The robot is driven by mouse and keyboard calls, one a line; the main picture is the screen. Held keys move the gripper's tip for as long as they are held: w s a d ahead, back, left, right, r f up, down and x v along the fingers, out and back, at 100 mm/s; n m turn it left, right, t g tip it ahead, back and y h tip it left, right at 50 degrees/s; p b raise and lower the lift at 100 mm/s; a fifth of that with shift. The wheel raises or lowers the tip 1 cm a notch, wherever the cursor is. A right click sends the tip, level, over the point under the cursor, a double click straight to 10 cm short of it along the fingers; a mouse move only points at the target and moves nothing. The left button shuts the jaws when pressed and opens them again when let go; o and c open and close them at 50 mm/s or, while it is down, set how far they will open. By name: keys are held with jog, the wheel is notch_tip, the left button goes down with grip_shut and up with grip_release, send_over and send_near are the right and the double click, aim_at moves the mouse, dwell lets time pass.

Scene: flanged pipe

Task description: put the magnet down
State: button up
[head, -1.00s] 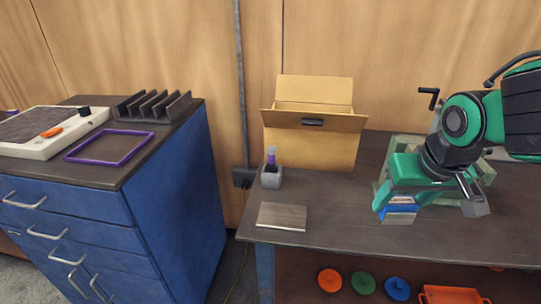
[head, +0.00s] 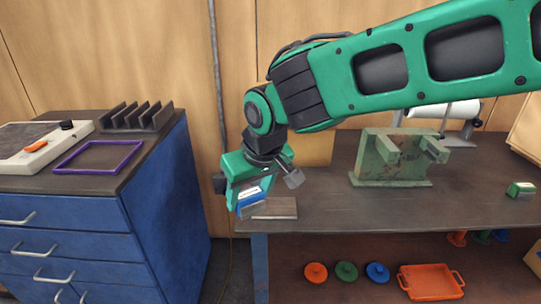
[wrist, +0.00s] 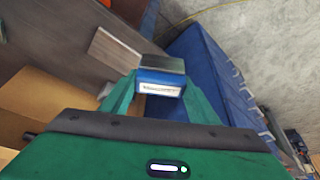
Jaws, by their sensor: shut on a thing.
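The magnet (head: 251,203) is a blue block with a white label and a dark grey end. My gripper (head: 243,190) is shut on it near the left front corner of the workbench. In the head view the magnet overlaps the left part of a flat grey-brown plate (head: 279,208) lying on the bench. In the wrist view the magnet (wrist: 161,83) sits between the two green fingers, with the plate (wrist: 116,50) beyond it to the upper left. I cannot tell the exact height of the magnet above the bench.
The bench top (head: 335,210) is clear right of the plate. A green cast bracket (head: 378,165) and a paper roll (head: 445,109) stand further right. A cardboard box is mostly hidden behind my arm. A blue cabinet (head: 165,190) stands left, across a gap.

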jog(key=shift+s+a, duration=0.3)
jog(key=shift+a, duration=0.3)
